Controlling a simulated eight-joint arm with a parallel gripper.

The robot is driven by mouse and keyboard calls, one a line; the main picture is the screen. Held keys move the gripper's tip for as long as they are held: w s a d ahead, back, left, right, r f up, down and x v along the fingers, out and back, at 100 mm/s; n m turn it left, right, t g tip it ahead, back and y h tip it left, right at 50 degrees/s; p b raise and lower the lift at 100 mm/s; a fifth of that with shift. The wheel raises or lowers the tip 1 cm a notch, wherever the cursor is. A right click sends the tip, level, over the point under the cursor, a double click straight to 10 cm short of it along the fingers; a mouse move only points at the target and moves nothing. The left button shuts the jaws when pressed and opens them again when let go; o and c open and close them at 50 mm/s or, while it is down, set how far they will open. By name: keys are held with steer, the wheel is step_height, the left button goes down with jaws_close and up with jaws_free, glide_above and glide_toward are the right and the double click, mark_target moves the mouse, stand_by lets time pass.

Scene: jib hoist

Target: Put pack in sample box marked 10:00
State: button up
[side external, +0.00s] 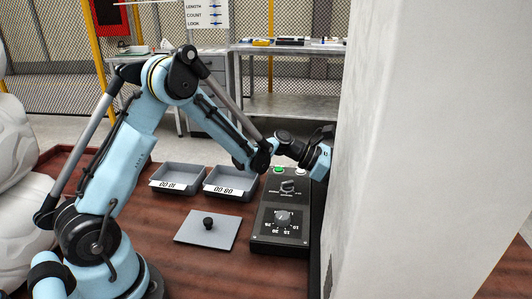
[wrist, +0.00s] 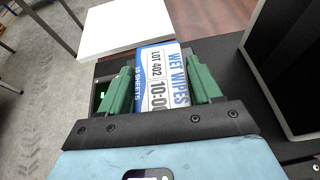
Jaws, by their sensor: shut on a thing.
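My gripper (wrist: 157,75) is shut on a pack (wrist: 162,85) in the wrist view, with a green finger on each side. The pack is white and blue, printed WET WIPES, LOT 402 and 10:00. In the side view my wrist (side external: 320,160) reaches right, beside a pale pillar; the fingers and pack are hidden there. A grey open box (side external: 179,174) has a label reading 10:00 upside down. A second grey box (side external: 231,179), just right of it, reads 08:00 upside down. Both look empty. My gripper is right of both boxes, beyond the black control box.
A black control box (side external: 264,234) with a dial, a knob and a green button stands right of the boxes. A grey plate with a black knob (side external: 208,222) lies in front of them. The pale pillar (side external: 430,150) blocks the right side. The brown table around the plate is clear.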

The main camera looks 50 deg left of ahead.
step_height(320, 180, up, 9)
steer(key=shift+r, duration=0.1)
steer(key=s+a+r+n+t+y, duration=0.2)
steer(key=s+a+r+n+y, duration=0.1)
steer(key=s+r, duration=0.3)
steer(key=s+a+r+n+t+y, duration=0.1)
steer(key=s+a+r+n+y, duration=0.2)
steer(key=s+r, duration=0.3)
steer(key=shift+s+a+t, duration=0.15)
steer(key=shift+s+t, duration=0.25)
steer(key=shift+s, duration=1.25)
